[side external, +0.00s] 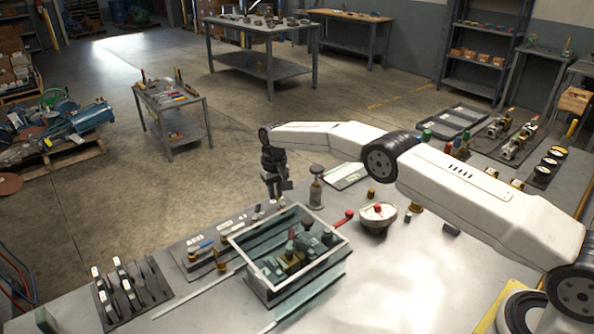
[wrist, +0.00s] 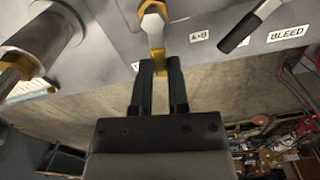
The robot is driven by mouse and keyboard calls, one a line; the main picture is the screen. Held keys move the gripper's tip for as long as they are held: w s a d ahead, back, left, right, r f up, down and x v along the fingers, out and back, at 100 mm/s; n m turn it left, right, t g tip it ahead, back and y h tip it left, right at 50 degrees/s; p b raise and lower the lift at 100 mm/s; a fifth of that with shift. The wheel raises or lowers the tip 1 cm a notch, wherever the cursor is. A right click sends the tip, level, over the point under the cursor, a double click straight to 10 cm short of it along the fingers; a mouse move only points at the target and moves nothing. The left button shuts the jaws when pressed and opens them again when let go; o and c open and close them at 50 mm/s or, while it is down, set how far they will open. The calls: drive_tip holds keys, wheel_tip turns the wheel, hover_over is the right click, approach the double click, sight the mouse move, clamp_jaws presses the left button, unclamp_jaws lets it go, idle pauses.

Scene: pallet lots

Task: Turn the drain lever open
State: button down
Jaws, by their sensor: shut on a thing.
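My gripper (wrist: 159,64) is shut on the lower end of a yellow lever (wrist: 155,38); its two black fingers lie on either side of it. The lever has a pale hexagonal head and sits on a grey panel (wrist: 198,20). No drain label is readable; a label beside the lever reads A+B (wrist: 200,36). In the side external view my gripper (side external: 279,196) is at the bench's far edge, beyond the glass-topped box, and the lever is too small to make out there.
A black-handled lever (wrist: 238,33) lies near the BLEED label (wrist: 287,31). A grey cylinder (wrist: 45,42) stands left of the yellow lever.

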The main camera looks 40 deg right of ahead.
drive_tip(key=shift+a+n, duration=0.4)
drive_tip(key=shift+n, duration=0.6)
drive_tip(key=c, duration=0.6)
unclamp_jaws()
drive_tip(key=shift+r, duration=0.1)
drive_tip(key=shift+r, duration=3.85)
drive_tip(key=shift+r, duration=0.1)
